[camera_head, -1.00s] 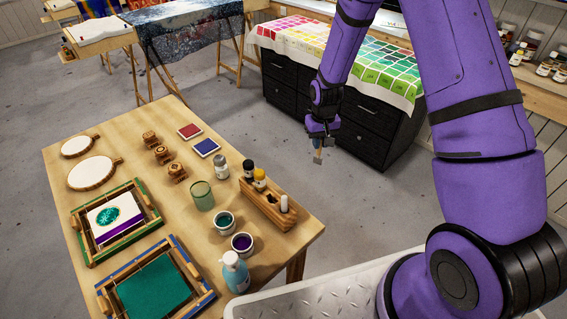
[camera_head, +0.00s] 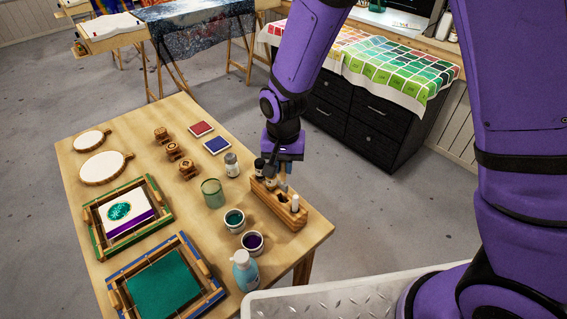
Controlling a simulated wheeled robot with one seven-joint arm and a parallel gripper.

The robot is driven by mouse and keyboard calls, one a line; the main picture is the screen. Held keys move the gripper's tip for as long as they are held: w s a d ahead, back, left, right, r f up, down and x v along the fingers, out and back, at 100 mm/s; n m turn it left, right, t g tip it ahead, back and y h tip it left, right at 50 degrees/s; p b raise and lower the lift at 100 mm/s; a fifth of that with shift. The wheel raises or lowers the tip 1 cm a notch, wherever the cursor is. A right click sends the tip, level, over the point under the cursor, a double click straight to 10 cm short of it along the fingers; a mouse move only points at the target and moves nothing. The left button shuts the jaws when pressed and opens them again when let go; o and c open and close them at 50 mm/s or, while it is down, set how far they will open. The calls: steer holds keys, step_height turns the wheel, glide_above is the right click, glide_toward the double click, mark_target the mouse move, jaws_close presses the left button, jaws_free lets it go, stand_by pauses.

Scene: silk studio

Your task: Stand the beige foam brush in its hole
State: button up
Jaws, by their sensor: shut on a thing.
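The wooden holder block (camera_head: 288,217) stands at the table's right edge, with holes in its top and a white-tipped brush (camera_head: 295,203) upright at its near end. My gripper (camera_head: 279,174) is above the block's far half, pointing down. It is shut on a small brush (camera_head: 284,184), of which a grey-blue part shows just over the block. Its beige foam is hard to make out at this size. I cannot tell whether its lower end is in a hole or only above it. A black-topped brush (camera_head: 259,163) stands close by, partly hidden by my gripper.
A glass jar (camera_head: 212,194), a small bottle (camera_head: 231,165) and two paint pots (camera_head: 234,220) stand left of the block. Stamps and framed screens cover the table's left part. The floor right of the table is clear.

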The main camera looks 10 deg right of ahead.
mark_target(283, 177)
steer(key=shift+f, duration=2.25)
steer(key=shift+f, duration=2.2)
stand_by(0.4)
steer(key=o, duration=0.8)
steer(key=shift+o, duration=0.2)
steer(key=shift+r, duration=0.1)
step_height(283, 177, up, 10)
steer(key=shift+r, duration=0.3)
